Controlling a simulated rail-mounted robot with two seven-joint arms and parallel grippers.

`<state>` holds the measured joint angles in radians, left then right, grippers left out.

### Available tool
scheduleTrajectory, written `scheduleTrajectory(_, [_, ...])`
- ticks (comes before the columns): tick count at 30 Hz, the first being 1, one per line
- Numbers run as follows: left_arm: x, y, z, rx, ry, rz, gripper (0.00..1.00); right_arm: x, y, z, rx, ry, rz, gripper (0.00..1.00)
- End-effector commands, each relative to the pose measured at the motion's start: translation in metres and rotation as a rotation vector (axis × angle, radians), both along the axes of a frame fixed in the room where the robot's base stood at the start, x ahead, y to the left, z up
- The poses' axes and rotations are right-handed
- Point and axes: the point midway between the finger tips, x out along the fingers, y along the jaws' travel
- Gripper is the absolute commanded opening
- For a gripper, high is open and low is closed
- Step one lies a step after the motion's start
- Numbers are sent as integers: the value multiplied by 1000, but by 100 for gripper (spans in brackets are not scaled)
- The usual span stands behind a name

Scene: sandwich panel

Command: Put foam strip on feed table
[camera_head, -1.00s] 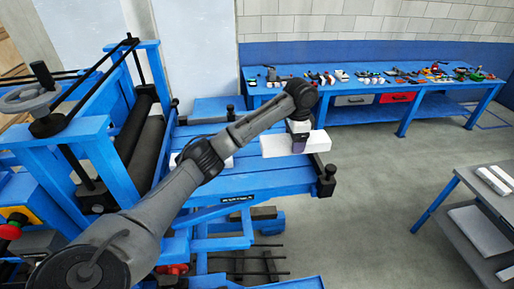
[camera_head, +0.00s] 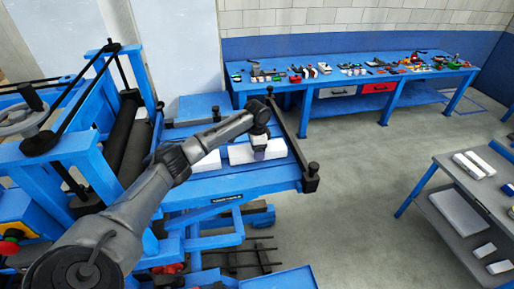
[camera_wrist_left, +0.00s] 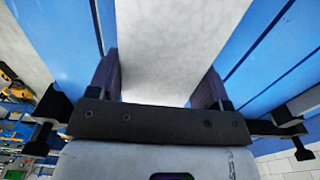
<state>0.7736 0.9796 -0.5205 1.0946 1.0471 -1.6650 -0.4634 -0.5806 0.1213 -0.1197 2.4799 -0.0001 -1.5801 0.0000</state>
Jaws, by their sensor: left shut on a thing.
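The white foam strip (camera_head: 240,155) is between the fingers of my left gripper (camera_head: 261,151), over the slats of the blue feed table (camera_head: 235,186). It lies low over the table; I cannot tell whether it touches the slats. My left gripper is shut on it. In the left wrist view the strip (camera_wrist_left: 160,45) runs between the two dark fingers, with blue slats on both sides. Another white strip (camera_head: 208,163) lies on the table to the left, partly hidden by my left arm. My right gripper is out of view.
Black rollers (camera_head: 130,135) stand left of the feed table, and a dark rail with posts (camera_head: 311,180) edges its right side. A grey cart (camera_head: 470,188) at the right holds several white pieces. A blue workbench (camera_head: 350,85) with tools is at the back.

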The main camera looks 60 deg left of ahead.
Motion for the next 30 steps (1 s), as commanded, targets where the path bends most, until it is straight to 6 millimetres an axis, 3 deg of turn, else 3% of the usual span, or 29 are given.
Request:
scheduleTrajectory(15, [0, 0, -9, 0, -1, 0, 48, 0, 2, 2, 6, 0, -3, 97])
scheduleTrajectory(16, [0, 0, -9, 0, -1, 0, 75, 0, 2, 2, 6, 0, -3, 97])
scheduleTrajectory(18, [0, 0, -9, 0, -1, 0, 81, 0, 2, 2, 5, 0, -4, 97])
scheduleTrajectory(23, [0, 0, -8, 1, -1, 0, 97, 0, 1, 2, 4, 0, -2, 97])
scheduleTrajectory(30, [0, 0, -8, 0, -2, 0, 97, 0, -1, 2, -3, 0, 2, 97])
